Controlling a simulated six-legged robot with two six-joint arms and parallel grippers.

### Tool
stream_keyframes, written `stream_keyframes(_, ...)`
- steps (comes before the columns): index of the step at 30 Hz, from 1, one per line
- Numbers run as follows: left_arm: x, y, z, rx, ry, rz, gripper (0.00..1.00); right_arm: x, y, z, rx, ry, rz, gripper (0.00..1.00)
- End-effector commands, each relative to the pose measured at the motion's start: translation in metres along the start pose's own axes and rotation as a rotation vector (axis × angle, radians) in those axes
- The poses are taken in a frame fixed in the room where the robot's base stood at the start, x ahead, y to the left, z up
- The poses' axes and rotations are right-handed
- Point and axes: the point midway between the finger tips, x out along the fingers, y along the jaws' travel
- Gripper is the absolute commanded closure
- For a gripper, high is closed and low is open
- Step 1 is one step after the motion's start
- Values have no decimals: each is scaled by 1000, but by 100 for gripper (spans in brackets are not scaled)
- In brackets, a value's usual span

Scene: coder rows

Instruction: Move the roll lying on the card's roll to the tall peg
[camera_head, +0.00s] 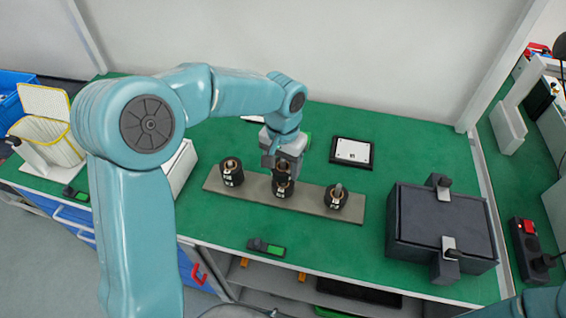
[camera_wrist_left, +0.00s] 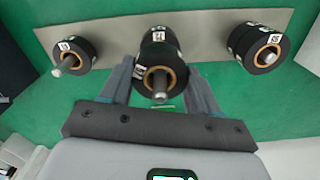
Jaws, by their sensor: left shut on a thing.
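A grey board (camera_head: 214,184) carries three pegs with black rolls that have tan cores and white labels. The left rolls (camera_head: 231,172) look stacked two high. The middle stack (camera_head: 283,187) stands under my left gripper (camera_head: 283,158). One roll (camera_head: 336,198) sits at the right, its peg (camera_head: 338,187) standing clear above it. In the left wrist view, my left gripper (camera_wrist_left: 160,75) is shut on the top roll (camera_wrist_left: 172,65) of the middle stack, a peg tip showing through its core. The framed white card (camera_head: 352,150) lies behind the board; its print is too small to read.
A dark box (camera_head: 440,225) with latches stands at the right of the green bench. A small dark-and-green device (camera_head: 266,247) lies near the front edge. A yellow-edged bin (camera_head: 48,135) stands at the left. Green surface is free between board and dark box.

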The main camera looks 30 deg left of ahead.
Motion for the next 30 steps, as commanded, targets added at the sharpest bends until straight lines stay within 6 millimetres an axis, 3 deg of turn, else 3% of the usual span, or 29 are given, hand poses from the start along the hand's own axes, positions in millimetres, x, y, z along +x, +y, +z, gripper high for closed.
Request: stream_keyframes(30, 16, 0, 0, 0, 0, 0, 70, 12, 4, 0, 0, 0, 0, 57)
